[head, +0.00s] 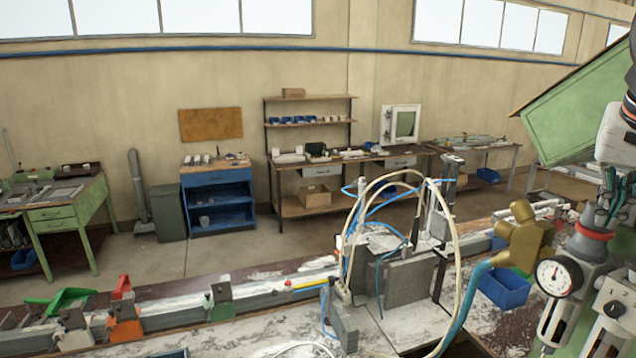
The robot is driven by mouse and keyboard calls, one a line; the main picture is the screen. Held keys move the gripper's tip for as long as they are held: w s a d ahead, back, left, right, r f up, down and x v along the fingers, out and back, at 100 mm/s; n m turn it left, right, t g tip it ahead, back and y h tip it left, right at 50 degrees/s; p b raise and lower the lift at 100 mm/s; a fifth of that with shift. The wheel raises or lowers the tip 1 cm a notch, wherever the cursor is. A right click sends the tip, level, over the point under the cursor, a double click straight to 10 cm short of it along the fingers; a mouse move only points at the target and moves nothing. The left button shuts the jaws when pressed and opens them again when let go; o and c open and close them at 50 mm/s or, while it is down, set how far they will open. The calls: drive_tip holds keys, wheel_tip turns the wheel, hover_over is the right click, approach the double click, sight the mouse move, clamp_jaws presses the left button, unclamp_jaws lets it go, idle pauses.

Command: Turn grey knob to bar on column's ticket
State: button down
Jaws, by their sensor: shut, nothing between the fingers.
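A dark upright column (447,195) stands behind the grey block at the bench's middle right, with a grey box on its side. A small pale patch sits near its top, but I cannot read any ticket or bar mark. I cannot make out the grey knob with certainty. White and black rounded parts that look like my arm (612,132) come in at the right edge. My gripper's fingertips cannot be made out in this view.
Looped cream and blue hoses rise around the grey block (408,284). A brass-coloured fitting (525,238), a blue bin (503,287) and a round dial gauge (553,277) crowd the right. A metal profile with orange (124,325) and green clamps runs along the left.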

drive_tip(key=shift+w+d, duration=0.35)
drive_tip(key=shift+w, duration=0.05)
idle(0.9)
drive_tip(key=shift+w+a+p, duration=0.1)
drive_tip(key=shift+p, duration=0.4)
idle(0.4)
drive_tip(key=shift+s+a+r, duration=0.1)
drive_tip(key=shift+s+a, duration=0.2)
wheel_tip(320, 180, up, 6)
drive_tip(key=p, duration=0.4)
idle(0.4)
